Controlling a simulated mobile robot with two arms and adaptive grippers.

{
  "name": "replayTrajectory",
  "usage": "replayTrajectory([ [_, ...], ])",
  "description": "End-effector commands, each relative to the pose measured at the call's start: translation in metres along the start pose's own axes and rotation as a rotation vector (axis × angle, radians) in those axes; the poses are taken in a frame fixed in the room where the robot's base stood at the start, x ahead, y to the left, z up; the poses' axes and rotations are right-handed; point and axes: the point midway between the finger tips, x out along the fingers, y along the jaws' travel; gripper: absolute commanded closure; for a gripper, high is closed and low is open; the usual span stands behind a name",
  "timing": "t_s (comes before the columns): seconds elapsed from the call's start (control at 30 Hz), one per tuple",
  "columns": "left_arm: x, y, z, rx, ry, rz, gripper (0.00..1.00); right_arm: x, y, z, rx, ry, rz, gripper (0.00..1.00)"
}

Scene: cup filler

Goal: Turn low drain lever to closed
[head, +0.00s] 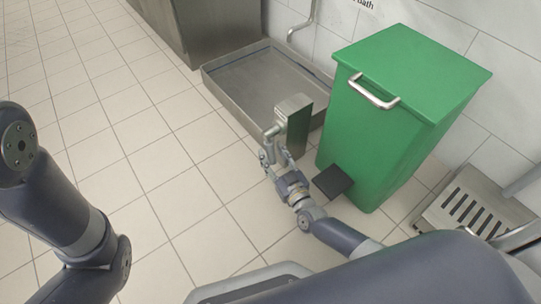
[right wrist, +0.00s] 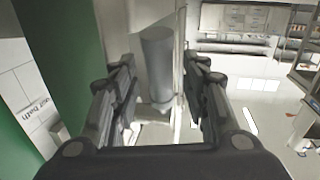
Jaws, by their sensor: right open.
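The low drain lever (head: 271,132) is a short light metal piece at the side of an upright metal plate (head: 296,115), by the near corner of the floor basin. My right gripper (head: 273,152) is low, just in front of the lever, with its fingers apart. In the right wrist view, a grey cylinder, which looks like the lever (right wrist: 158,50), stands between the open fingers (right wrist: 158,72). I cannot tell whether they touch it. The lever's exact angle is hard to read. My left arm shows at the left, but its gripper is out of view.
A green pedal bin (head: 385,125) with a black pedal (head: 332,181) stands close to the right of my right gripper. The shallow metal basin (head: 262,85) lies behind the lever. A slotted metal grate (head: 475,208) is at the right. Tiled floor at the left is clear.

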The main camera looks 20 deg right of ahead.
Motion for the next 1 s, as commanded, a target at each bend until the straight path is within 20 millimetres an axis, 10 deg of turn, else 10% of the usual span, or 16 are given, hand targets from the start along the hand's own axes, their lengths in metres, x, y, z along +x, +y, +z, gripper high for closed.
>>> replayTrajectory([
  [0.47,-0.008,0.002,-0.003,0.0,0.0,0.0,1.0,0.017,0.0,-0.001,0.001,-0.001,0.0,0.58],
  [0.67,-0.008,0.002,-0.003,-0.001,0.0,0.0,1.0,0.017,0.0,-0.001,0.001,0.0,0.0,1.0],
  [1.0,-0.003,0.001,-0.001,-0.001,0.0,0.0,1.0,0.016,0.002,-0.002,-0.001,-0.012,-0.001,1.0],
])
